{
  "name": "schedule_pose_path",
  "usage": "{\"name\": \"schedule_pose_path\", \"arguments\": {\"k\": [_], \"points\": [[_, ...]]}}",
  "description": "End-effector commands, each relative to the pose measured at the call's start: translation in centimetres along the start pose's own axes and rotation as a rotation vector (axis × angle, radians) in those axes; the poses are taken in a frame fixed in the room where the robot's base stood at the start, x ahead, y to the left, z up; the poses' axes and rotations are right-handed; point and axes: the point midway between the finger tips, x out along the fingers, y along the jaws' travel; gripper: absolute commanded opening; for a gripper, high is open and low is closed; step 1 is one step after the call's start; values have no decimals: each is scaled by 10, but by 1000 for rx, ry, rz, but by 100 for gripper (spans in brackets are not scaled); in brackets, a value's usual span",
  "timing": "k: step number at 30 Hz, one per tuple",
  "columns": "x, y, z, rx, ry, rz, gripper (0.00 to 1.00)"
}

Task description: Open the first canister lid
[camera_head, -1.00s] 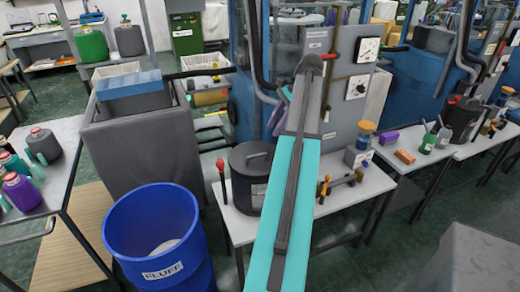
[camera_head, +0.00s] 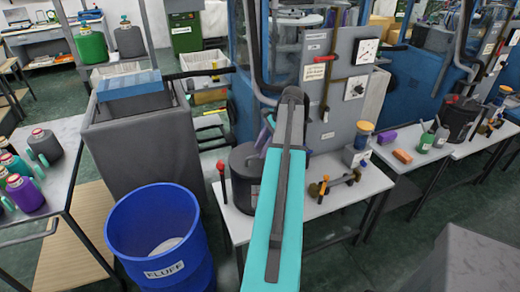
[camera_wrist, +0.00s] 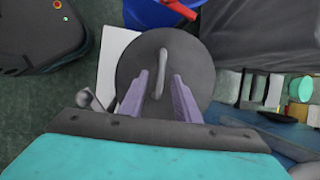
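The dark grey canister (camera_head: 240,187) stands on the white table, partly hidden behind my turquoise arm in the head view. In the wrist view its round grey lid (camera_wrist: 187,50) is seen from above, with a light bar handle (camera_wrist: 162,66) across its middle. The lid appears to be on the canister. My gripper (camera_wrist: 161,77) has two purple fingers spread apart, one on each side of the handle's near end. They look apart from the handle; the height gap cannot be told.
A blue FLUFF bin (camera_head: 160,235) stands left of the table (camera_head: 238,231). A red-topped lever (camera_head: 221,169) is close beside the canister. Brass-coloured fittings (camera_head: 335,184) lie to the right. A grey panel with dials (camera_head: 345,85) rises behind. Another dark canister (camera_head: 458,117) stands farther right.

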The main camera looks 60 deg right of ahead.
Motion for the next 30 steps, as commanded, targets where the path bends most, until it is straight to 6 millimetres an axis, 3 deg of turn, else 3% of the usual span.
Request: {"name": "schedule_pose_path", "arguments": {"k": [9, 19, 20, 25, 30], "points": [[20, 0, 0, -1, 0, 1, 29], [23, 0, 1, -1, 0, 0, 29], [23, 0, 1, -1, 0, 0, 28], [23, 0, 1, -1, 0, 1, 0], [23, 0, 1, -1, 0, 2, 0]]}}
